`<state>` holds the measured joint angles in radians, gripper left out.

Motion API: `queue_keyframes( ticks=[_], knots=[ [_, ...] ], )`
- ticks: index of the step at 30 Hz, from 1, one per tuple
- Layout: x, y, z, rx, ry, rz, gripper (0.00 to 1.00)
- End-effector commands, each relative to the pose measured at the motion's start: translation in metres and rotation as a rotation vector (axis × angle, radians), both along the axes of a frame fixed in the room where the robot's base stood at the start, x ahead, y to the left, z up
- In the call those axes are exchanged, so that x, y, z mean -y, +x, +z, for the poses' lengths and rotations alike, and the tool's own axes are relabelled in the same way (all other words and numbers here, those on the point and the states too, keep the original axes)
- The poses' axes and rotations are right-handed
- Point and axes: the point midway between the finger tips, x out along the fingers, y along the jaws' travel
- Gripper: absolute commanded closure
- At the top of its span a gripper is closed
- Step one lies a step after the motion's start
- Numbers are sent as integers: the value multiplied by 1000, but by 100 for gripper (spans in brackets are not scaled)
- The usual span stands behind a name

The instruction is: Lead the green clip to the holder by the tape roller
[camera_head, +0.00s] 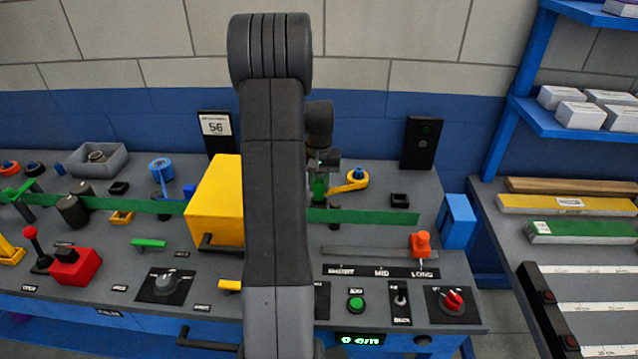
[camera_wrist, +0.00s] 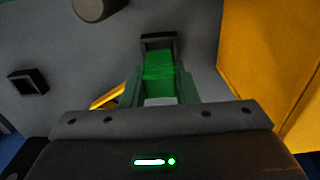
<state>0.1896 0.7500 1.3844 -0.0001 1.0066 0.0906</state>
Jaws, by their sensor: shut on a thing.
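My gripper (camera_head: 321,170) is partly hidden behind my arm in the head view. It is shut on the green clip (camera_head: 319,188), which hangs above the bench right of the yellow box. In the wrist view, the clip (camera_wrist: 158,66) lies between my fingertips (camera_wrist: 160,88). Just beyond the clip is a small black frame (camera_wrist: 158,37); I cannot tell whether they touch. A yellow arm with a blue roll, perhaps the tape roller (camera_head: 355,180), is right of my gripper. A small square black holder (camera_head: 400,200) stands farther right, apart from the clip.
The yellow box (camera_head: 215,200) stands close left of my gripper. A long green strip (camera_head: 370,216) crosses the bench. An orange slider knob (camera_head: 421,244), a blue block (camera_head: 457,220) and a black upright panel (camera_head: 422,143) are to the right. A red lever box (camera_head: 75,265) is at front left.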

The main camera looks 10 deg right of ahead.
Motion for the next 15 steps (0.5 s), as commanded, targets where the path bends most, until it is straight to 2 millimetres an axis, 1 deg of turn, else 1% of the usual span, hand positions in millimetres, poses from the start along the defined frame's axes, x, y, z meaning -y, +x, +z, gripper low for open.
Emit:
queue_keyframes(
  ticks=[15],
  knots=[
    [0,0,-16,0,0,0,96]
  ],
)
